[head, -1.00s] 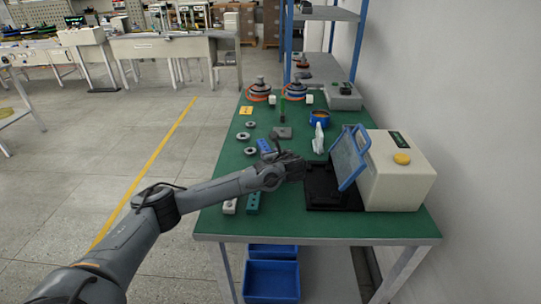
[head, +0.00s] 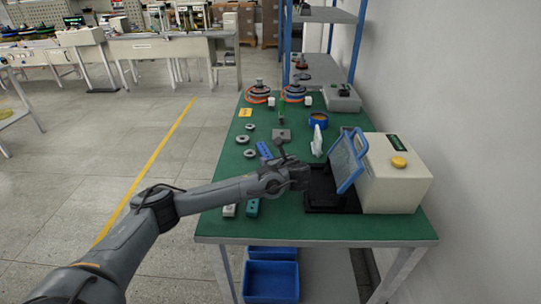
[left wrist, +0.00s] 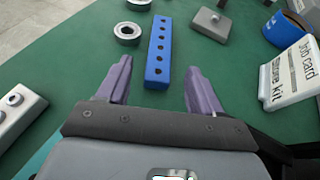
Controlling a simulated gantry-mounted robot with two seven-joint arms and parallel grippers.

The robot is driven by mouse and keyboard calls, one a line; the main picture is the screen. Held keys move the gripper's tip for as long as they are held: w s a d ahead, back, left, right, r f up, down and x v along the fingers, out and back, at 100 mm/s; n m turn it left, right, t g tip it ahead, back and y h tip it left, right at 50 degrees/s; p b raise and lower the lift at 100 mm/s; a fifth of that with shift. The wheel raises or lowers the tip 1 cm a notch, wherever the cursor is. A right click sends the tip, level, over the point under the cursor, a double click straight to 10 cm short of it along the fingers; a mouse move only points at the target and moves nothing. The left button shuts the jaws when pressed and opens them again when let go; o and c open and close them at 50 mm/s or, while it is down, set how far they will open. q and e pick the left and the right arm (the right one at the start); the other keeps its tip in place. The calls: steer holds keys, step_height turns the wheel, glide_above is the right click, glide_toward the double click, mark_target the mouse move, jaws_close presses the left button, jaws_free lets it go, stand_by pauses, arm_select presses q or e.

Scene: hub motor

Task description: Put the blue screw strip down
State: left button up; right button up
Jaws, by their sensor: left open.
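The blue screw strip (head: 264,149) lies on the green table top, left of the black fixture. In the left wrist view the blue screw strip (left wrist: 158,50) is long, with a row of dark holes, and lies flat on the green surface. My left gripper (left wrist: 158,72) is open. Its two purple fingers are spread wide on either side of the strip's near end, and neither touches it. In the head view my left gripper (head: 300,176) is over the table beside the black fixture, its fingertips hidden. My right gripper does not show.
A white strip (head: 229,210) and a teal strip (head: 252,207) lie at the table's near left. Grey rings (head: 243,139) lie left of the blue strip. A white card (head: 317,141) and a cream machine (head: 397,185) with a blue-framed guard stand on the right.

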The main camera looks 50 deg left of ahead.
arm_select(q)
steer(key=p+v, duration=0.2)
steer(key=v, duration=0.5)
steer(key=shift+d+r, duration=0.1)
steer(key=shift+d, duration=0.15)
